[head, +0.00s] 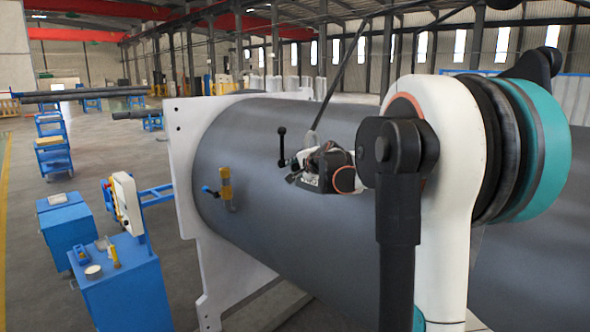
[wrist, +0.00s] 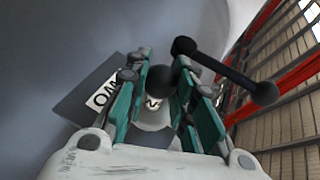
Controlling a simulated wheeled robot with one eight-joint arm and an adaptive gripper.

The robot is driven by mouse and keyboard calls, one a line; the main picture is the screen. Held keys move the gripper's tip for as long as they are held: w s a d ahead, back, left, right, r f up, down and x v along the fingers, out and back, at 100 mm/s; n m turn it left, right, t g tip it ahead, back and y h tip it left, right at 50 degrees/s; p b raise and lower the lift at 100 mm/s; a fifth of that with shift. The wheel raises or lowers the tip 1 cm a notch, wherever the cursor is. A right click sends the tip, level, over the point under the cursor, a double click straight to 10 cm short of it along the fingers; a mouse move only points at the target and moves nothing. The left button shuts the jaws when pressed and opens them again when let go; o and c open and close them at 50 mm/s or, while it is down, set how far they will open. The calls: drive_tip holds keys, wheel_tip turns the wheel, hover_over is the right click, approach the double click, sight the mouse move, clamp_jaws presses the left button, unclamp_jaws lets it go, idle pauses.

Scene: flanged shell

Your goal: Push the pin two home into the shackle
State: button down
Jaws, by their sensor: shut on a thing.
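Pin two, with a black ball-ended cross-handle (head: 282,146), is at my gripper (head: 294,170), beside the grey shell. In the wrist view its handle (wrist: 225,72) crosses beyond the right finger. A black ball (wrist: 160,82) and a white part marked "2" (wrist: 152,103) sit between the teal fingers of my gripper (wrist: 168,78), which is shut on the pin. A dark plate with a white "TWO" label (wrist: 101,96) lies left of the fingers, partly hidden by them. The shackle and its hole cannot be made out clearly; how deep the pin sits cannot be told.
The large grey shell (head: 245,200) has a white flange plate (head: 183,150) at its left end. A yellow fitting with a blue handle (head: 226,184) is on the shell, left of my gripper. A dark line rises above the gripper. A blue cart (head: 125,290) stands front left.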

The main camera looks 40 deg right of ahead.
drive_tip(key=shift+w+d, duration=0.1)
drive_tip(key=shift+d, duration=0.5)
drive_tip(key=c, duration=1.3)
unclamp_jaws()
drive_tip(key=v, duration=1.2)
drive_tip(key=shift+a+f, duration=0.1)
drive_tip(key=shift+c, duration=0.5)
